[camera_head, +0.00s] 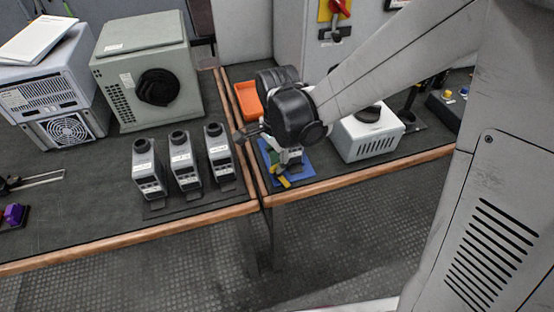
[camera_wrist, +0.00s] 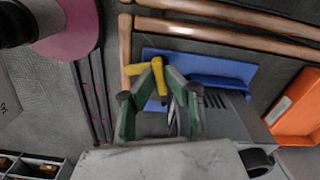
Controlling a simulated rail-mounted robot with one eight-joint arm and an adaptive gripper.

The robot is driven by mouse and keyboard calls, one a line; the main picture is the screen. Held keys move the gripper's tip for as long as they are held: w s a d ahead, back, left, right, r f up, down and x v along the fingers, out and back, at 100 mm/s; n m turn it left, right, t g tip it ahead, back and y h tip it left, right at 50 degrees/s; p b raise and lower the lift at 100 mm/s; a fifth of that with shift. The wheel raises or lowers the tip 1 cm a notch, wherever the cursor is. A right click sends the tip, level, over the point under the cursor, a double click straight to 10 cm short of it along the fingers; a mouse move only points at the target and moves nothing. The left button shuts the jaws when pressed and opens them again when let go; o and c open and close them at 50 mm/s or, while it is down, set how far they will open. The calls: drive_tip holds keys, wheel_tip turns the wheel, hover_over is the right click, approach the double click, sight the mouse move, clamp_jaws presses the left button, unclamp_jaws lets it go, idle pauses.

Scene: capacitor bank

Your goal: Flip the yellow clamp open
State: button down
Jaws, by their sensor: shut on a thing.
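The yellow clamp (camera_wrist: 146,70) shows in the wrist view at the tips of my gripper (camera_wrist: 163,76). Its yellow bar lies across the left fingertip, and a yellow arm runs down between the fingers. My gripper's green-sided fingers are closed in on it; the exact contact is partly hidden. In the head view the yellow clamp (camera_head: 283,181) shows low at the front of a blue base (camera_head: 304,173), beneath my dark wrist. My wrist and arm hide most of the gripper and part of the base there. The blue base also shows in the wrist view (camera_wrist: 205,66).
An orange tray (camera_head: 246,103) lies behind the blue base, left of my wrist. A white box (camera_head: 368,138) stands close on the right. Three grey devices (camera_head: 184,165) stand to the left, across the gap between the tables. The wooden front edge (camera_head: 360,165) is near.

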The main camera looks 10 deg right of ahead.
drive_tip(key=shift+m, duration=1.6)
drive_tip(key=c, duration=1.8)
unclamp_jaws()
wheel_tip(320, 180, up, 12)
